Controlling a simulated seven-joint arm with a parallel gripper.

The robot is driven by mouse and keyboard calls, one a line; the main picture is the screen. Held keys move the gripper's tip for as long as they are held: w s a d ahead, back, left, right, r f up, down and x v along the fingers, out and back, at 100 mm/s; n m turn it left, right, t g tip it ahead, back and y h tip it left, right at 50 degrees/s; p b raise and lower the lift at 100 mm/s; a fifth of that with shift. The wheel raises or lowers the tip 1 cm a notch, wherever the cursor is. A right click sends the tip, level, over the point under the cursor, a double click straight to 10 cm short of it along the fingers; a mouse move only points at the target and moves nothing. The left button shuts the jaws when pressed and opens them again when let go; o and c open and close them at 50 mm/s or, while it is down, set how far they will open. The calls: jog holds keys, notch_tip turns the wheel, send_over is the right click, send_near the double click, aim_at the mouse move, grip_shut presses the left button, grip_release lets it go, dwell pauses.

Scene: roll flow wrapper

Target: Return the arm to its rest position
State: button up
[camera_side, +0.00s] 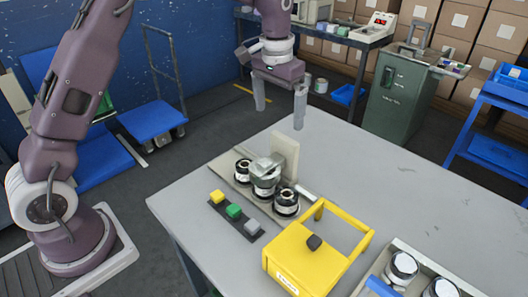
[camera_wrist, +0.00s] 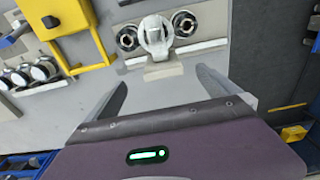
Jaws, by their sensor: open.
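My gripper (camera_side: 279,106) is raised above the far edge of the grey table (camera_side: 400,190) in the side view. Its two fingers are spread apart with nothing between them. In the wrist view my gripper (camera_wrist: 160,85) is also open and empty, pointing toward the machine. On the table stands a small wrapper fixture with an upright pale plate (camera_side: 285,155), a grey metal head (camera_side: 265,175) and dark-and-white rollers (camera_side: 286,202) beside it. The gripper is clear of the fixture.
A yellow frame (camera_side: 310,260) with a black knob stands at the table's front. A tray (camera_side: 362,288) of rolls sits at the lower right. Yellow, green and grey blocks (camera_side: 233,211) lie on a dark strip. A green cabinet (camera_side: 400,95) and a blue cart (camera_side: 152,120) stand beyond the table.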

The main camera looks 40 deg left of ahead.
jog(key=s+r+t, duration=0.3)
jog(key=s+r, duration=0.9)
jog(key=s, duration=0.5)
jog(key=s+f+t, duration=0.1)
jog(key=s+f, duration=0.2)
jog(key=s, duration=1.2)
jog(key=shift+s+d+f+t, duration=0.15)
jog(key=shift+s+d+t, duration=0.25)
jog(key=shift+d, duration=0.05)
jog(key=shift+c, duration=0.2)
